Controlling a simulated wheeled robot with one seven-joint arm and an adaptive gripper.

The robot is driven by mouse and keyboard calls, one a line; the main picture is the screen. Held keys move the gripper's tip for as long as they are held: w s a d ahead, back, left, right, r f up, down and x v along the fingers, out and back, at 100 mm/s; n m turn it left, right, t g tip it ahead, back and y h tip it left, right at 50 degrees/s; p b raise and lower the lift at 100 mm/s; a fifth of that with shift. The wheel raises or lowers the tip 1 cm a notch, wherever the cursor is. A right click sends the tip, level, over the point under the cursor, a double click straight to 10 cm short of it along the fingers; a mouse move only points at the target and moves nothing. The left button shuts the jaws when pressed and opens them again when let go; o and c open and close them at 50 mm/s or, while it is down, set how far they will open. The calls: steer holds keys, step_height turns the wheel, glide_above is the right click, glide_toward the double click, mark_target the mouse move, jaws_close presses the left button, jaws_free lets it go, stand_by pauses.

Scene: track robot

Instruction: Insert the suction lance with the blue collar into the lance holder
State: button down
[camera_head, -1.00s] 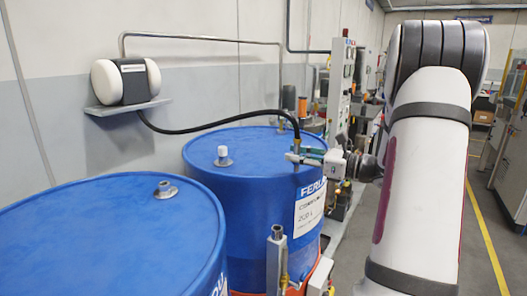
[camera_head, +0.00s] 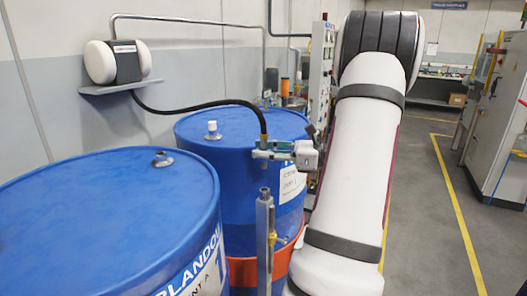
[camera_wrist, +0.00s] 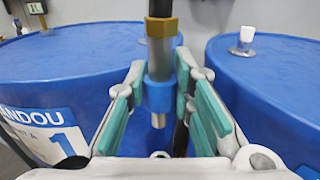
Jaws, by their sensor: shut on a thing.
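The suction lance (camera_wrist: 160,52) hangs upright between the teal-padded fingers of my gripper (camera_wrist: 162,100) in the wrist view. Its blue collar (camera_wrist: 158,95) sits at finger level, below a brass fitting, and its grey lower end shows beneath. In the head view my gripper (camera_head: 272,150) is shut on the lance under the brass hose fitting (camera_head: 263,140). The lance holder (camera_head: 265,215), a grey upright tube, stands in front of the far drum, almost straight below the gripper in the picture. The lance and holder look apart; exact alignment in depth is unclear.
A black hose (camera_head: 195,108) runs from a white-ended wall unit (camera_head: 115,62) to the lance. The near blue drum (camera_head: 90,215) and far blue drum (camera_head: 228,127) flank the holder. An orange band (camera_head: 242,272) is low by the far drum. Floor on the right is clear.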

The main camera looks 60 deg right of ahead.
mark_target(265, 168)
steer(key=shift+r+p, duration=0.1)
steer(key=shift+p, duration=0.2)
steer(key=shift+d+f+b, duration=0.1)
steer(key=shift+f+b, duration=1.15)
steer(key=shift+f, duration=1.7)
steer(key=shift+s+p, duration=0.1)
steer(key=shift+p, duration=0.9)
steer(key=shift+f+b, duration=0.65)
steer(key=shift+f, duration=1.25)
steer(key=c, duration=1.3)
jaws_free()
steer(key=v, duration=1.2)
